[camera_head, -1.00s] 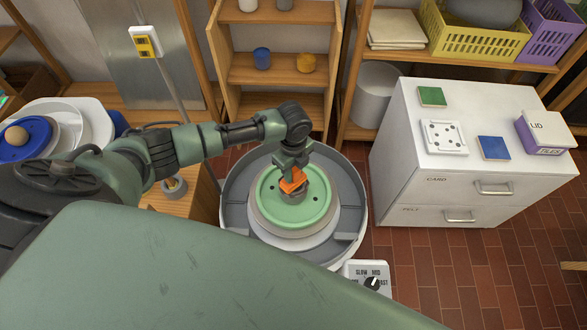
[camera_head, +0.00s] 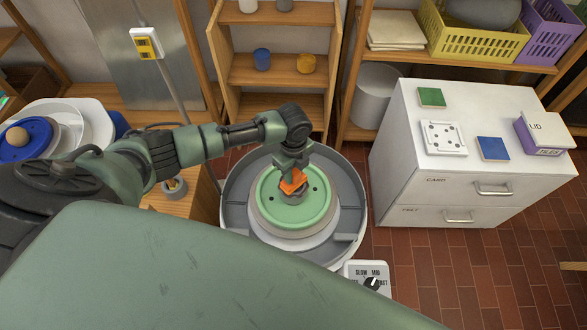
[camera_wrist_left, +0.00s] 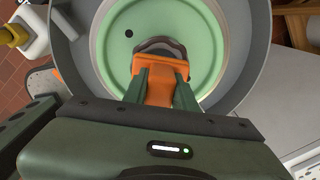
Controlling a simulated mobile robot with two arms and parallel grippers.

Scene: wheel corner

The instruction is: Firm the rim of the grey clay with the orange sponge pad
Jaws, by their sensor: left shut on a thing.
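My left gripper (camera_head: 292,172) is shut on the orange sponge pad (camera_head: 293,183) above the middle of the wheel. In the left wrist view the pad (camera_wrist_left: 158,84) sits between the two fingers of the gripper (camera_wrist_left: 160,90). The grey clay (camera_head: 291,198) is on the green wheel disc (camera_head: 268,209), mostly hidden under the pad. In the left wrist view a curved piece of the clay's rim (camera_wrist_left: 160,45) shows just beyond the pad. The pad's end is at the rim; I cannot tell if they touch. My right gripper is not in view.
A grey splash pan (camera_head: 236,192) surrounds the wheel disc. A speed dial box (camera_head: 360,270) stands at its front right. A white drawer cabinet (camera_head: 400,150) with tiles is to the right. Wooden shelves (camera_head: 270,72) stand behind.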

